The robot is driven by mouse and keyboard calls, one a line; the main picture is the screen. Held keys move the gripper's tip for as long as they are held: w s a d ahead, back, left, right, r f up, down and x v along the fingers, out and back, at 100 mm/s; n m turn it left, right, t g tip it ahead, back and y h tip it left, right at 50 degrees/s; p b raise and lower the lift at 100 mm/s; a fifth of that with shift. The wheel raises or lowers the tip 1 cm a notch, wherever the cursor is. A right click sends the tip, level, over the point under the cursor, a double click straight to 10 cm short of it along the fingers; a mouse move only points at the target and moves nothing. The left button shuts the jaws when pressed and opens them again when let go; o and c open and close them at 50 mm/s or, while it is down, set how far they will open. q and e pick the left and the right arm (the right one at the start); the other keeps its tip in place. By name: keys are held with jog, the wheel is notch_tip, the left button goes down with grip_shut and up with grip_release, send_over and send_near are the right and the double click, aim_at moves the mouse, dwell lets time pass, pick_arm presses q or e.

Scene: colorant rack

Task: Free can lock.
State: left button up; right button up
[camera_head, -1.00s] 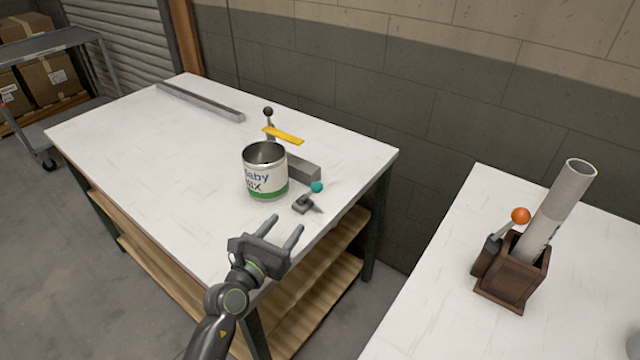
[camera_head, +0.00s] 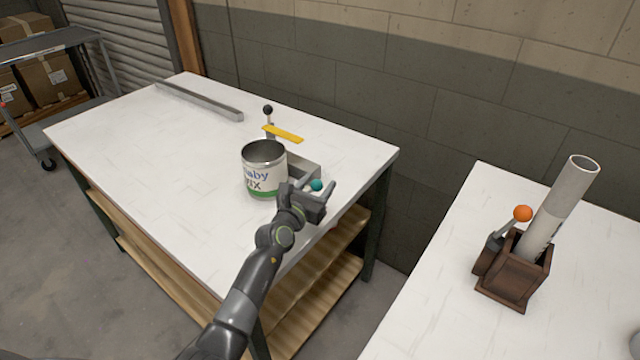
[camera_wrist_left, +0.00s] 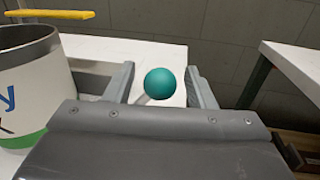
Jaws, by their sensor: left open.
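A white can (camera_head: 258,172) with a green band and the letters "aby" and "IX" stands upright on the white table. The lock lever's teal ball knob (camera_head: 317,185) is just right of the can; its base is hidden by my gripper. My left gripper (camera_head: 320,184) is open, with the teal knob between its fingers. In the left wrist view the knob (camera_wrist_left: 160,83) sits between the two fingertips, and the can (camera_wrist_left: 32,85) is at the left. My right gripper is not in view.
A yellow bar (camera_head: 284,134) and a black-knobbed lever (camera_head: 268,111) are behind the can. A grey block (camera_head: 303,168) stands beside it. A metal rail (camera_head: 200,101) lies at the back left. The second table holds a brown holder (camera_head: 513,268) with a grey tube and orange-knobbed lever (camera_head: 522,214).

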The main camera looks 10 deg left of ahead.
pick_arm(q)
jog(key=shift+w+d, duration=0.15)
jog(key=shift+w, duration=0.55)
grip_shut()
